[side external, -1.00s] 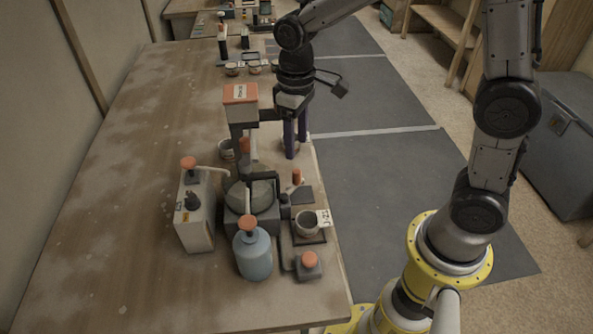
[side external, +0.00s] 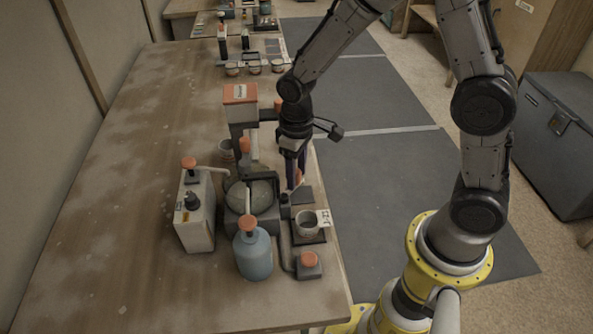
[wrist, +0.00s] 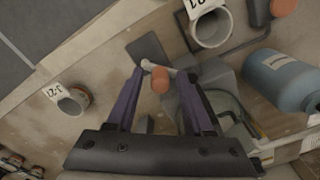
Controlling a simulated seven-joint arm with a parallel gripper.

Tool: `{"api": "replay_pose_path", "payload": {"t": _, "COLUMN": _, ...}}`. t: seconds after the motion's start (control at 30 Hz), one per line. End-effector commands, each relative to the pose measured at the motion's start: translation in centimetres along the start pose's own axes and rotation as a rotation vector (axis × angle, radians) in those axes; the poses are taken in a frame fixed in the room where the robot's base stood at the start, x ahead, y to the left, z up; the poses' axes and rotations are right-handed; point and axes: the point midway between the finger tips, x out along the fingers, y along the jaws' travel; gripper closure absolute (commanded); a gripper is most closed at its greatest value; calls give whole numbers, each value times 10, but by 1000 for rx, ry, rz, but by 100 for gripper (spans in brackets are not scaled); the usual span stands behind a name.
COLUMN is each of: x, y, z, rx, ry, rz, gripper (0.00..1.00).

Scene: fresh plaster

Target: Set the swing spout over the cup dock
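My gripper (side external: 294,178) points down beside the machine with the grey dome (side external: 252,196). In the wrist view its two purple fingers (wrist: 161,74) are open, one on each side of an orange knob (wrist: 160,80) by a short pale bar. I cannot tell whether they touch it. The bar looks like part of the swing spout, but the spout's shape is not clear. A labelled cup (side external: 307,222) stands on a dark square base (side external: 316,239), which may be the cup dock; the cup also shows in the wrist view (wrist: 210,28). A dark flat pad (side external: 303,195) lies behind it.
A blue bottle (side external: 253,255) with an orange top stands in front of the machine. A white box (side external: 194,220) is at its left. An orange button block (side external: 309,265) is near the table edge. Another labelled cup (wrist: 72,103) lies left of my fingers in the wrist view.

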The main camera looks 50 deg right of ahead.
Motion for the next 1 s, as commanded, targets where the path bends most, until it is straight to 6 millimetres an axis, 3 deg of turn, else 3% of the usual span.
{"api": "replay_pose_path", "payload": {"t": 0.03, "x": 0, "y": 0, "z": 0, "rx": 0, "ry": 0, "rz": 0, "gripper": 59}}
{"api": "replay_pose_path", "payload": {"t": 0.27, "x": 0, "y": 0, "z": 0, "rx": 0, "ry": 1, "rz": 0, "gripper": 100}}
{"api": "replay_pose_path", "payload": {"t": 1.0, "x": -1, "y": 0, "z": 0, "rx": 0, "ry": 2, "rz": 0, "gripper": 100}}
